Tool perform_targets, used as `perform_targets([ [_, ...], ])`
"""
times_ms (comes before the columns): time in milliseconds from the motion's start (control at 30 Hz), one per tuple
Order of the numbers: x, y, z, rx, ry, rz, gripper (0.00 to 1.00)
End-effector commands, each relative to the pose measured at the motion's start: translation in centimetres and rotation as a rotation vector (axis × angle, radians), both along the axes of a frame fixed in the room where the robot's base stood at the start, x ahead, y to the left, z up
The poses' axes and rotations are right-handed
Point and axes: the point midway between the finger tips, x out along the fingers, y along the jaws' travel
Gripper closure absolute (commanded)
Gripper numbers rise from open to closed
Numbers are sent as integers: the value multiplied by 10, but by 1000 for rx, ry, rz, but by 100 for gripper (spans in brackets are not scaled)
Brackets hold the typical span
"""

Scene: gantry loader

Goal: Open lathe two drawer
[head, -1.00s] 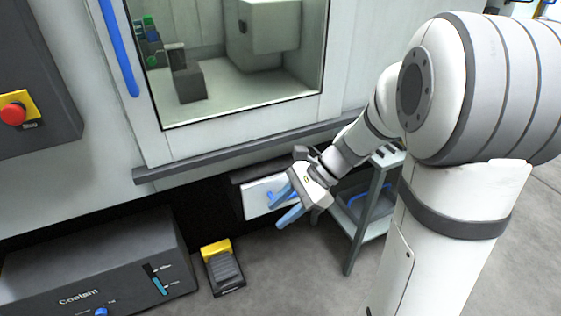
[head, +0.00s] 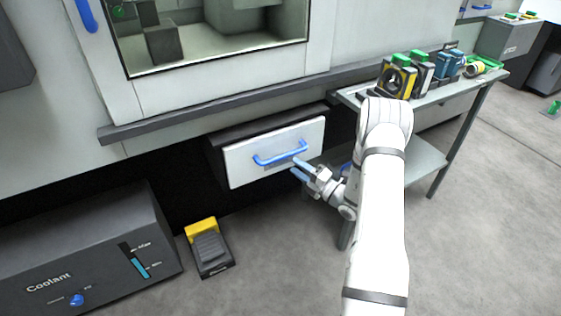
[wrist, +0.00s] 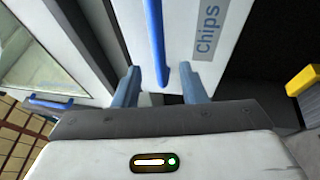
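The lathe drawer has a white front (head: 240,166) below the machine's ledge, with a dark casing around it. A blue bar handle (head: 275,159) crosses its front. My gripper (head: 298,168) is at the handle's right end, its blue fingers pointing left toward the drawer. In the wrist view, the fingers (wrist: 160,86) are spread, with the blue handle (wrist: 154,40) running between them and clear space on both sides. A "chips" label (wrist: 208,32) shows on the white front.
A grey coolant box (head: 85,245) and a yellow-and-black foot pedal (head: 209,247) stand on the floor at left. A metal table (head: 425,156) with several parts on top stands right of the drawer, close behind my arm.

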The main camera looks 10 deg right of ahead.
Motion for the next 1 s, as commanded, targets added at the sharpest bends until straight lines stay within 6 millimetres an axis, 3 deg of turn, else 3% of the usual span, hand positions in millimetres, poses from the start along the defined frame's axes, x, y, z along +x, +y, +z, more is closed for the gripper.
perform_targets([
  [400, 46, 41, 11, -3, -3, 5, 62],
  [800, 53, 48, 14, -1, -1, 4, 62],
  [1000, 53, 49, 14, -2, -1, 5, 78],
])
